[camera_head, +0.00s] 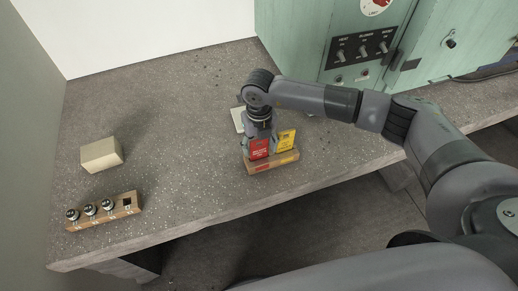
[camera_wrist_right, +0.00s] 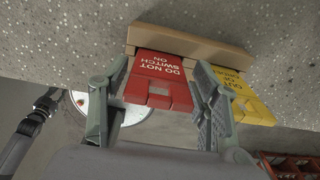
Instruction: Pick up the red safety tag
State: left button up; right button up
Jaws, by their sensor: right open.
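The red safety tag (camera_head: 258,149) stands in a slot of a wooden holder (camera_head: 272,165), left of a yellow tag (camera_head: 287,140). In the right wrist view the red tag (camera_wrist_right: 160,80) reads "DO NOT SWITCH ON", and the yellow tag (camera_wrist_right: 236,92) is right of it. My right gripper (camera_head: 259,138) is above the holder. In the wrist view its two fingers (camera_wrist_right: 158,92) are open, one on each side of the red tag; I cannot tell whether they touch it. The left gripper is not in view.
A pale box (camera_head: 101,154) and a wooden block with several round metal pieces (camera_head: 104,211) are at the bench's left. A green cabinet with switches (camera_head: 360,48) stands behind. A pale flat item (camera_head: 239,119) lies behind my gripper. The bench middle-left is clear.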

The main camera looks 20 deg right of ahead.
jog(key=shift+f, duration=0.9)
jog(key=shift+c, duration=0.2)
jog(key=c, duration=0.9)
jog(key=shift+o, duration=0.2)
jog(key=shift+r, duration=0.15)
